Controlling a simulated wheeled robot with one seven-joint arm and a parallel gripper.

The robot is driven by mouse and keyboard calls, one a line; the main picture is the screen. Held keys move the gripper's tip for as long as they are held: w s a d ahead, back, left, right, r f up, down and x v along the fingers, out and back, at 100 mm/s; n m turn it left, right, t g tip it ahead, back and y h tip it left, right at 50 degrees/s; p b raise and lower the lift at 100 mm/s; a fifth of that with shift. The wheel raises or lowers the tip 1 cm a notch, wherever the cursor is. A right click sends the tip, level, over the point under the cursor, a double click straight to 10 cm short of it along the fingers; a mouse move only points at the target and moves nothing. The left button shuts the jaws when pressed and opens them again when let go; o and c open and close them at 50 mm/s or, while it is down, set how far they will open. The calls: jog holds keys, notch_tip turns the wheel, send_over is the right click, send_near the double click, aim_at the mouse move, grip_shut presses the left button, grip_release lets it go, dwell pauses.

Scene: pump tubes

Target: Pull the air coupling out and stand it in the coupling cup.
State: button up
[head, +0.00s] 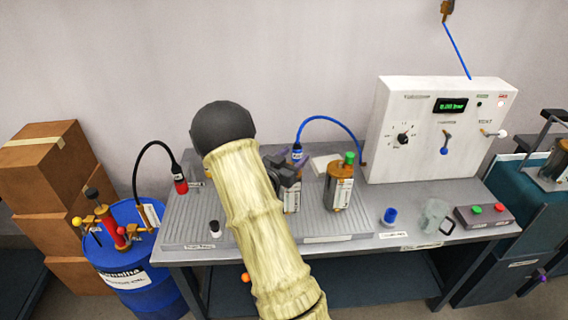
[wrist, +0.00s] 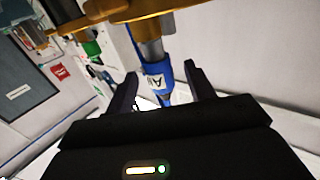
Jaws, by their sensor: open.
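The blue air coupling (head: 297,154) sits on top of an amber canister (head: 292,197), with a blue hose running from it to the white panel. In the wrist view the air coupling (wrist: 156,74), with its white label, lies between the two fingers of my gripper (wrist: 161,73). The fingers are open, with a gap on each side of it. In the head view my gripper (head: 289,168) is at the coupling, partly hidden behind my arm. A small blue cup (head: 389,216), apparently the coupling cup, stands at the bench's front right behind a label too small to read surely.
A second amber canister (head: 339,190) with a green cap stands just right. A clear jug (head: 433,215) and a button box (head: 482,215) are right of the cup. The white panel (head: 439,130) stands behind. A red coupling (head: 180,182) with a black hose is at left.

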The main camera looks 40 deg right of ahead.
aim_at(299, 145)
jog(key=shift+x, duration=1.9)
grip_shut()
jog(key=shift+r+p, duration=0.5)
jog(key=shift+r, duration=0.05)
jog(key=shift+r, duration=0.15)
jog(key=shift+r, duration=0.1)
jog(key=shift+r+p, duration=1.15)
jog(key=shift+r, duration=0.65)
jog(key=shift+a+f, duration=0.1)
jog(key=shift+a, duration=0.1)
